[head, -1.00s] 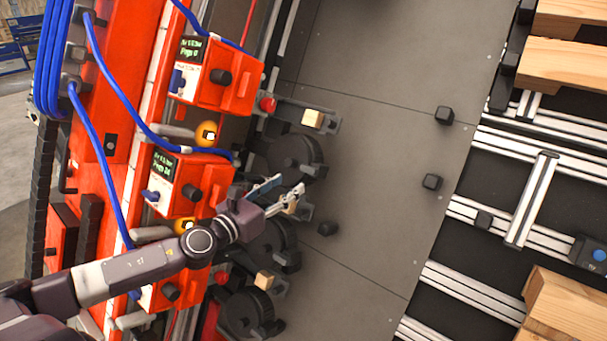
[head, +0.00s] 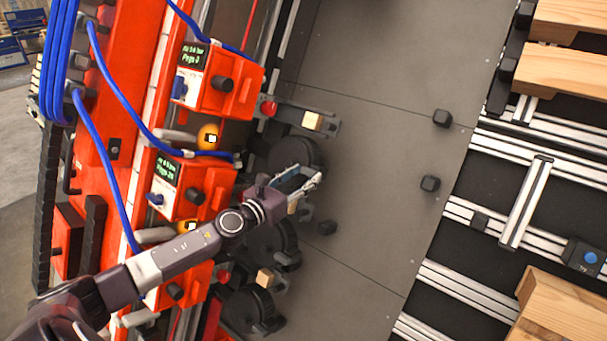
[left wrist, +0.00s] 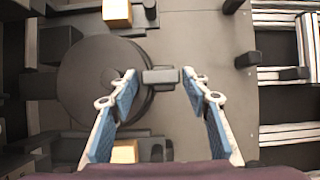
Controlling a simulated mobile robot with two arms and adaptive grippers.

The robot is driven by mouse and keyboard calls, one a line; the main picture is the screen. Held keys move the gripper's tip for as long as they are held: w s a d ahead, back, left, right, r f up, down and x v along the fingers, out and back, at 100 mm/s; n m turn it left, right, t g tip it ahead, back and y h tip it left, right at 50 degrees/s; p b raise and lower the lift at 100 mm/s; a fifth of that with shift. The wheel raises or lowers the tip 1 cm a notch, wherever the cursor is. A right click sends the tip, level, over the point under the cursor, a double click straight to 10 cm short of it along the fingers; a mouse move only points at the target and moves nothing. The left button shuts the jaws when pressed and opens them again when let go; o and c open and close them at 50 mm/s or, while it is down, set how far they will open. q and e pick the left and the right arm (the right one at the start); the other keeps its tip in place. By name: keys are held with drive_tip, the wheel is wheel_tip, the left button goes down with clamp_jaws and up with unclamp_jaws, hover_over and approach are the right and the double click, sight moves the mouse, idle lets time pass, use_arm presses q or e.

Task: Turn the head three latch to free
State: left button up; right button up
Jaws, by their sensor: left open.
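My left gripper (head: 309,176) is open beside a dark round disc (head: 293,153) at the edge of the grey plate. In the left wrist view, its fingertips (left wrist: 159,76) stand apart on either side of a small grey block-shaped latch handle (left wrist: 160,77). The handle sticks out from the rim of the dark disc (left wrist: 90,85), and a gap shows at each finger. The arm hides part of the disc row in the head view, and I cannot read which head this latch belongs to. My right gripper is out of view.
Orange-red head boxes (head: 215,85) with small displays and blue hoses (head: 100,75) line the left. Small tan blocks (head: 312,121) sit near the discs. Black knobs (head: 442,118) stand on the otherwise clear grey plate (head: 380,75). Wooden boards (head: 565,70) lie at right.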

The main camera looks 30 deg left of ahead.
use_arm(q)
drive_tip(key=shift+w, duration=0.1)
drive_tip(key=c, duration=0.8)
drive_tip(key=shift+c, duration=0.2)
